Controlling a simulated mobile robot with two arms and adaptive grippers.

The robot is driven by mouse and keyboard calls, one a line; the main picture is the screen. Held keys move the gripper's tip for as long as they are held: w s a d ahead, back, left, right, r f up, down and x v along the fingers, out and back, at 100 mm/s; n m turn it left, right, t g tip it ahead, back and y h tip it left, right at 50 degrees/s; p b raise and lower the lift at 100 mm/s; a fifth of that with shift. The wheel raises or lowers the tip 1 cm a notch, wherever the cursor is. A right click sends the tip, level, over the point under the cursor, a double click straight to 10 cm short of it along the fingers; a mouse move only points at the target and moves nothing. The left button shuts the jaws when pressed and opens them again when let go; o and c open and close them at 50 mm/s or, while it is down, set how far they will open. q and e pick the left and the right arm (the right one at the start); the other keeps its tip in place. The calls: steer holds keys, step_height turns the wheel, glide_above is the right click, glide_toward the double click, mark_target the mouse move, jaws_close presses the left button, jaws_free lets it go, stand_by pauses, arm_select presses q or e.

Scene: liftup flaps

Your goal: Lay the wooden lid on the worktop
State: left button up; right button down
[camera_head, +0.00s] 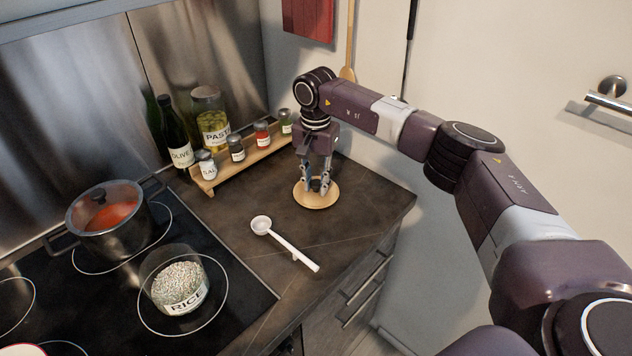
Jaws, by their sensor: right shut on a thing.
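The round wooden lid (309,200) is at the back right of the dark worktop (365,208). It looks flat and level, at the worktop's surface; I cannot tell if a small gap is under it. My right gripper (318,188) points down over the lid's middle. Its fingers are shut on the lid's dark knob, which they partly hide. My left gripper is not in view.
A white measuring spoon (285,244) lies in front of the lid. A wooden rack (240,163) with small spice jars stands behind it to the left. An open jar labelled rice (180,286) and a lidded pot (112,219) stand on the hob. The worktop's right edge is close by.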

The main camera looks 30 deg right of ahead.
mark_target(316, 183)
steer(key=c, duration=1.7)
jaws_free()
steer(key=shift+f, duration=0.1)
steer(key=shift+o, duration=0.2)
steer(key=shift+r, duration=0.35)
step_height(316, 183, up, 12)
steer(key=b, duration=0.1)
steer(key=shift+f, duration=0.15)
